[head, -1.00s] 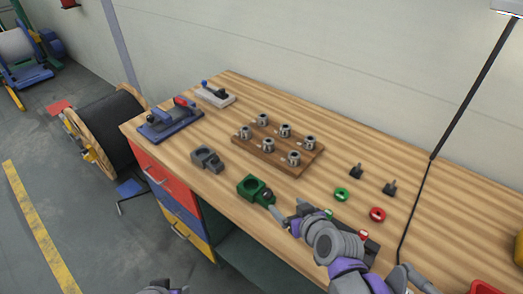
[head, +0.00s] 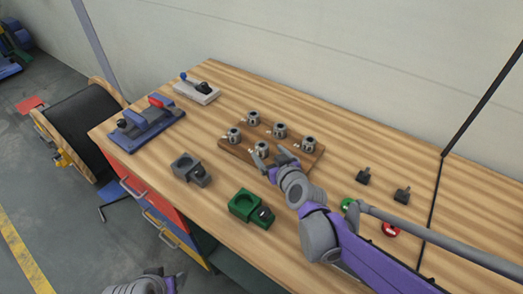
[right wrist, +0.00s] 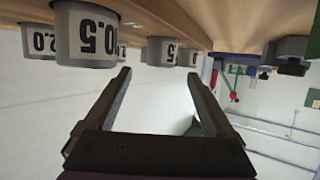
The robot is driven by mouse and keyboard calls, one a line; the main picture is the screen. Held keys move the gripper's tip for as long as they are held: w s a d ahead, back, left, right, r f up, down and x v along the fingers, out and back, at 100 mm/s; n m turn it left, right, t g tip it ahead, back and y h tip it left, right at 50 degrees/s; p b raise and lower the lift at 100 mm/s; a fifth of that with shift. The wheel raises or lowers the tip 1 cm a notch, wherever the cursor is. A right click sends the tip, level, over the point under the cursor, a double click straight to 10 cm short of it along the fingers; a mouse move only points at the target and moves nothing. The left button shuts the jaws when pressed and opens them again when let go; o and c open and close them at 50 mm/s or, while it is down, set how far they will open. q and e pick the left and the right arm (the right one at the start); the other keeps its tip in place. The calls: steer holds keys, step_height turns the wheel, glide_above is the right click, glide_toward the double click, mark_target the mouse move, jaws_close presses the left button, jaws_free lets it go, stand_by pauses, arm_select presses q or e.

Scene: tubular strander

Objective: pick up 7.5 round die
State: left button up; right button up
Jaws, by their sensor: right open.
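Several silver round dies stand on a wooden rack (head: 228,149) on the bench, such as a die at the left end (head: 233,136) and one at the right end (head: 309,144). My right gripper (head: 272,156) is open and empty at the rack's front edge, hiding part of the front row. In the right wrist view the open jaws (right wrist: 165,88) point towards dies at the top of the picture. I cannot tell which die is 7.5.
A green holder (head: 243,205) and a grey block (head: 185,167) stand in front of the rack. A blue fixture (head: 145,128) and a pale lever device (head: 197,91) are at the left. Black pieces (head: 402,195), a green ring (head: 348,204) and a red ring (head: 390,230) lie to the right.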

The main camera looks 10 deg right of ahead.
mark_target(264, 149)
steer(key=x, duration=0.6)
steer(key=shift+w+a+f+b, duration=0.15)
steer(key=shift+f+b, duration=0.1)
steer(key=shift+b, duration=0.05)
steer(key=shift+c, duration=0.3)
jaws_close()
